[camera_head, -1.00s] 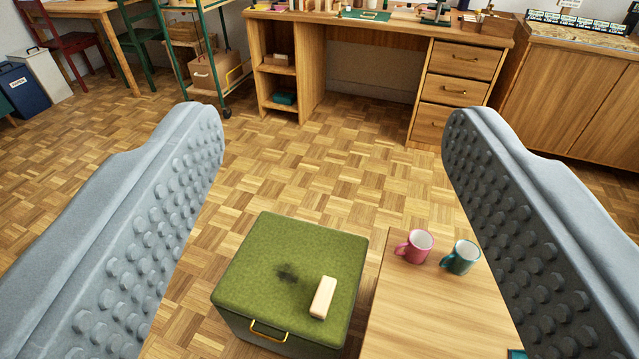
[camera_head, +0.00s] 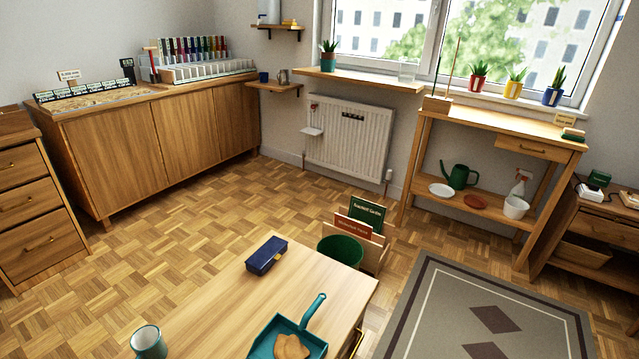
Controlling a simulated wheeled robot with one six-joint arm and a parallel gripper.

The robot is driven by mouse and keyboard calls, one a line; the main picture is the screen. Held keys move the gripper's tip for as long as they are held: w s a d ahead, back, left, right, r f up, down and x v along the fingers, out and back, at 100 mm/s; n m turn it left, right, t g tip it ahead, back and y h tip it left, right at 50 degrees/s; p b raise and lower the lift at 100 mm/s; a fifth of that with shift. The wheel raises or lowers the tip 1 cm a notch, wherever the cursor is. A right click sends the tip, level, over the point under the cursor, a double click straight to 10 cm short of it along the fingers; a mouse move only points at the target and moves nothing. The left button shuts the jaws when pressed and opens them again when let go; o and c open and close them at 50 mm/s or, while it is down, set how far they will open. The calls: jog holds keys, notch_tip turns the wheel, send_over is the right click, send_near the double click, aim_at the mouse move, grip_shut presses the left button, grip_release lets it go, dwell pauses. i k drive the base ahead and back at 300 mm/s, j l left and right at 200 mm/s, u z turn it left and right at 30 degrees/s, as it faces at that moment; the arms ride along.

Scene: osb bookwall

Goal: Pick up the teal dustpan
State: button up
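The teal dustpan (camera_head: 262,338) lies on the near wooden table, at the bottom of the view. Its handle points up and to the right, towards the table's right edge. A tan, flat piece (camera_head: 291,347) lies in its pan. The pan's near part is cut off by the bottom of the picture. My gripper does not show in this view, so its opening and its distance from the dustpan cannot be seen.
On the same table (camera_head: 215,310) are a dark blue box (camera_head: 266,256) and a teal mug (camera_head: 148,342). A green bin (camera_head: 340,251) and a holder with books (camera_head: 374,257) stand just beyond it. A grey rug (camera_head: 430,310) lies to the right. Parquet floor is clear at left.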

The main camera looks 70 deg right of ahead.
aim_at(281, 338)
jog(key=k+z, duration=0.15)
jog(key=z, duration=0.3)
jog(key=k+z, duration=0.2)
jog(key=z, duration=0.2)
jog(key=k+z, duration=0.15)
jog(key=z, duration=0.9)
